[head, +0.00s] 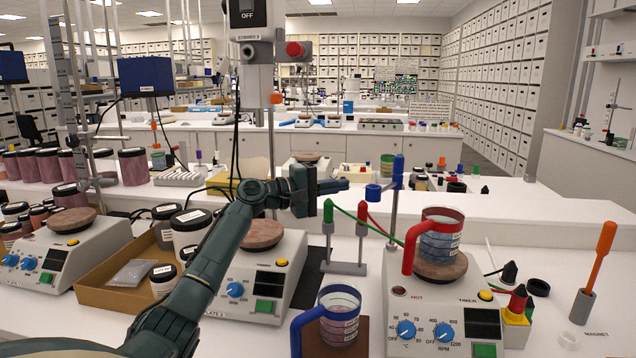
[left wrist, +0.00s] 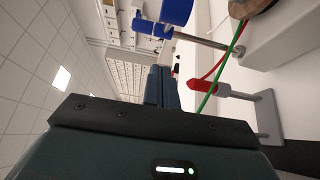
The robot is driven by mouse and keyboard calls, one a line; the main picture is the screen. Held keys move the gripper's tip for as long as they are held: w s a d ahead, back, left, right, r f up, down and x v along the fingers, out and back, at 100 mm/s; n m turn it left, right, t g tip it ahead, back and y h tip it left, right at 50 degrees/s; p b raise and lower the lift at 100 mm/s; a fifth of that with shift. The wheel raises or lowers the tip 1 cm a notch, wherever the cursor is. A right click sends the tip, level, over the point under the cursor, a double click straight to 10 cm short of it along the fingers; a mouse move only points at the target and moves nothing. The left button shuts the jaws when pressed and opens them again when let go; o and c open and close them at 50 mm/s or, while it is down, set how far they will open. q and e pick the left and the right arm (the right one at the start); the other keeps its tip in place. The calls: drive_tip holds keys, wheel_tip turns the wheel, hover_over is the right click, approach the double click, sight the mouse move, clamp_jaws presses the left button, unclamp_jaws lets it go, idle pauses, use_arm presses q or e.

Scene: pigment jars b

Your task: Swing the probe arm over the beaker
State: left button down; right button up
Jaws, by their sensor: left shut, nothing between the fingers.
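The probe arm is a blue piece with a short blue cylinder (head: 373,193) at its near left end, on a thin grey post (head: 391,235). Its blue parts also show at the top of the left wrist view (left wrist: 176,10). A beaker with a red rim and handle (head: 440,240) stands on the right hot plate. A second beaker with a blue handle (head: 340,315) stands on a brown pad in front. My left gripper (head: 346,185) is shut and empty, a little left of the blue cylinder and apart from it. It also shows in the left wrist view (left wrist: 160,72). My right gripper is out of view.
A red and a green terminal (head: 328,215) on a grey base stand below my gripper, with wires running right. The right hot plate (head: 400,300) is marked HOT. Another hot plate (head: 265,270) lies under my arm. An orange-handled stand (head: 605,240) is at far right.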

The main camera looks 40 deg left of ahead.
use_arm(q)
drive_tip(key=d, duration=0.1)
drive_tip(key=d+p, duration=0.1)
drive_tip(key=d, duration=0.2)
drive_tip(key=shift+w+d+p, duration=0.25)
drive_tip(key=shift+d+p, duration=0.05)
drive_tip(key=shift+p, duration=0.05)
